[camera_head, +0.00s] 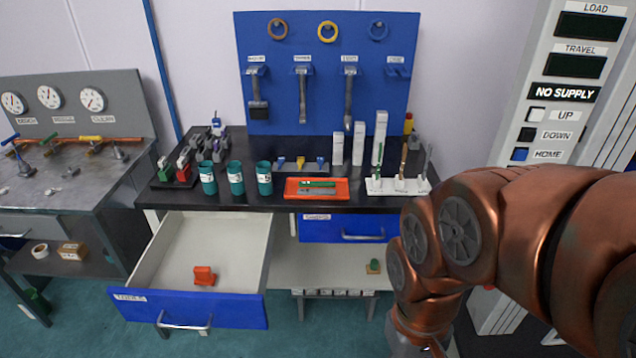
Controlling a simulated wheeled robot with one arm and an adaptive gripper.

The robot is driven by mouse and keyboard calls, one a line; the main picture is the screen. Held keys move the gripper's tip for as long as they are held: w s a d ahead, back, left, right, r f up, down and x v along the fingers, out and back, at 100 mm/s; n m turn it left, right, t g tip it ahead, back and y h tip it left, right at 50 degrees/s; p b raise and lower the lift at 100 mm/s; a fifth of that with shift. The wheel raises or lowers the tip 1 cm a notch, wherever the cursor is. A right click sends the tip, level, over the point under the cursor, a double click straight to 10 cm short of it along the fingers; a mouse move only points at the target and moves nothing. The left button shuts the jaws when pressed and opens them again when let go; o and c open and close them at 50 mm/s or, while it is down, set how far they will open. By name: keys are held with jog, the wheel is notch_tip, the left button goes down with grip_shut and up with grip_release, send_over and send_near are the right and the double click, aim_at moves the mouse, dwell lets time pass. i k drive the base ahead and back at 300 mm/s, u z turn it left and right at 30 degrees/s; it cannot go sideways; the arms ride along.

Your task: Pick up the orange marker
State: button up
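I cannot make out for certain which thing is the orange marker. A small orange-red block-like object (204,275) lies in the open Tools drawer (245,240). An orange tray (341,195) on the black bench holds a thin green item (318,184) and a grey one. A white rack (382,188) beside the tray holds several slim upright tools, one of them brownish (404,155). My copper-coloured arm comes in from the right and points down at the bottom edge. My gripper is below the frame and out of view.
Teal cups (236,178) stand along the front of the black bench (285,203). The drawer juts out at left. A lower shelf (330,270) holds a small green-and-orange object (373,266). A white control panel (550,120) stands at right, behind my arm.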

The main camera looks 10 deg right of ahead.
aim_at(204, 276)
jog(key=u, duration=0.45)
jog(key=k, duration=0.55)
jog(key=u, duration=0.45)
jog(key=i, duration=0.6)
jog(key=u, duration=0.65)
jog(key=i, duration=0.4)
jog(key=u, duration=0.45)
